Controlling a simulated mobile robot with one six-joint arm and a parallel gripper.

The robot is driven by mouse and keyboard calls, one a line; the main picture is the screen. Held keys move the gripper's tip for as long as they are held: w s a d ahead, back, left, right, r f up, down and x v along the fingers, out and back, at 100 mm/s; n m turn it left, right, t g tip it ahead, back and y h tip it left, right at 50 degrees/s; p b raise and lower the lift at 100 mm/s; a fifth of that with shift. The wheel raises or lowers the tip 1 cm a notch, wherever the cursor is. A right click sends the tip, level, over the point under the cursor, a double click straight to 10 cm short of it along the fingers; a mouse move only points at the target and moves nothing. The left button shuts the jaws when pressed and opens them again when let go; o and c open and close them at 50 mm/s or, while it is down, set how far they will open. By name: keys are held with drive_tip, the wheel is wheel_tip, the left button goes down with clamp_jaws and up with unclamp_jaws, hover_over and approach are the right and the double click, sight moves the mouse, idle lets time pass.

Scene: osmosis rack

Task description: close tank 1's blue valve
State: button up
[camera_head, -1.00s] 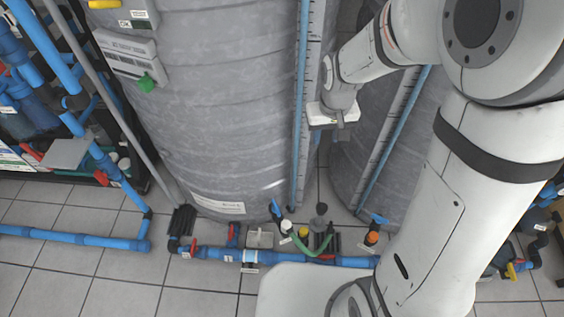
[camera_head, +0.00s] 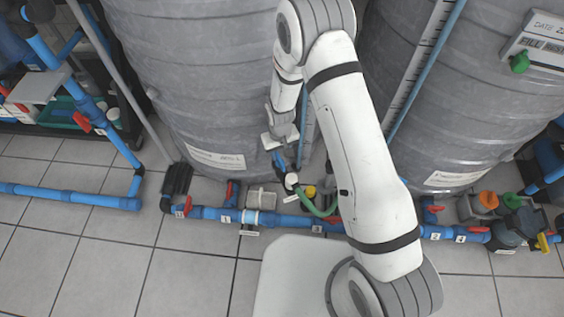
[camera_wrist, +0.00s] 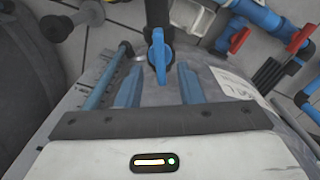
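The blue valve handle (camera_head: 279,160) stands at the foot of the left grey tank (camera_head: 195,85), close to its blue level tube. In the wrist view the blue valve handle (camera_wrist: 158,52) lies just beyond the fingertips, roughly midway between them. My gripper (camera_wrist: 160,82) is open, with its two blue fingers apart and nothing held. In the head view my gripper (camera_head: 281,146) is directly above the handle, and its fingers are hard to make out. I cannot tell whether they touch the handle.
A green hose (camera_head: 315,208) and a yellow cap (camera_head: 309,190) are just right of the valve. A blue pipe (camera_head: 285,220) with red valve handles (camera_head: 231,192) runs along the floor in front. A second grey tank (camera_head: 450,110) stands right. The tiled floor (camera_head: 190,265) at front left is clear.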

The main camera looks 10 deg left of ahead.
sight(281, 160)
wheel_tip(281, 160, down, 5)
drive_tip(key=shift+r+b, duration=0.1)
drive_tip(key=shift+b, duration=0.6)
clamp_jaws()
drive_tip(key=shift+d, duration=0.3)
drive_tip(key=shift+a, duration=0.15)
